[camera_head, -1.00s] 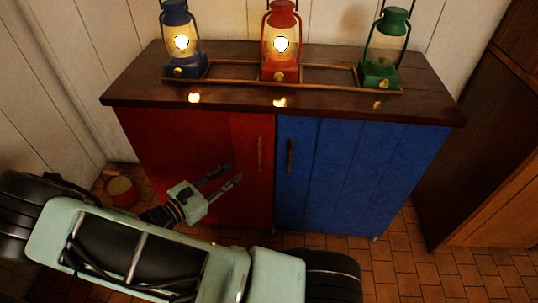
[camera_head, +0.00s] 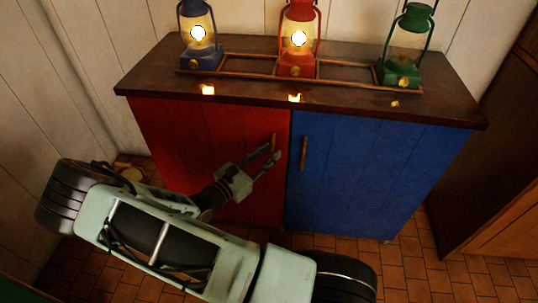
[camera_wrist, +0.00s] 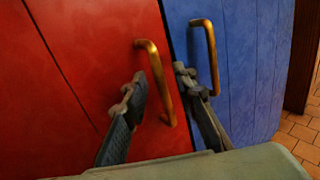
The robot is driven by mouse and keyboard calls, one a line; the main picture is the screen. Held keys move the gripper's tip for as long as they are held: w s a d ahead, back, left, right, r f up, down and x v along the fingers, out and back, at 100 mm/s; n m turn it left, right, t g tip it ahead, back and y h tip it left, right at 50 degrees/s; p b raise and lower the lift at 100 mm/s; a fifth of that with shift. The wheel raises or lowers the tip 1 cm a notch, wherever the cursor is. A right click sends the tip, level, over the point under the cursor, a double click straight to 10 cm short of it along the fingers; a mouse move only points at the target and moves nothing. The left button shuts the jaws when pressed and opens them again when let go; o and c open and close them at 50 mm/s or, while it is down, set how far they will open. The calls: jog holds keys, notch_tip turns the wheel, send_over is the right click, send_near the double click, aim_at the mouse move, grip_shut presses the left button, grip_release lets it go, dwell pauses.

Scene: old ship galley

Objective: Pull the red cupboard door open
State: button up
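The red cupboard door (camera_head: 215,155) is shut, on the left of the cupboard. Its upright brass handle (camera_wrist: 157,85) stands near its right edge; in the head view the handle (camera_head: 273,143) shows just beyond the fingertips. My gripper (camera_head: 268,153) is open in front of the red door. In the wrist view my gripper (camera_wrist: 158,88) has one finger left of the red door's handle and the other to its right, near the seam with the blue door. The handle appears between the fingers, with no clear contact. How deep the fingers reach is hard to tell.
The blue door (camera_head: 365,175) with its own brass handle (camera_wrist: 208,55) is shut, close to my right finger. A blue lantern (camera_head: 199,40), a red lantern (camera_head: 298,40) and a green lantern (camera_head: 403,55) stand in a wooden rack on the countertop (camera_head: 240,88). Tiled floor (camera_head: 420,250) is free at right.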

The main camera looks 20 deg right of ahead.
jog(key=shift+w+d, duration=0.1)
jog(key=shift+d, duration=0.05)
grip_shut()
dwell(0.4)
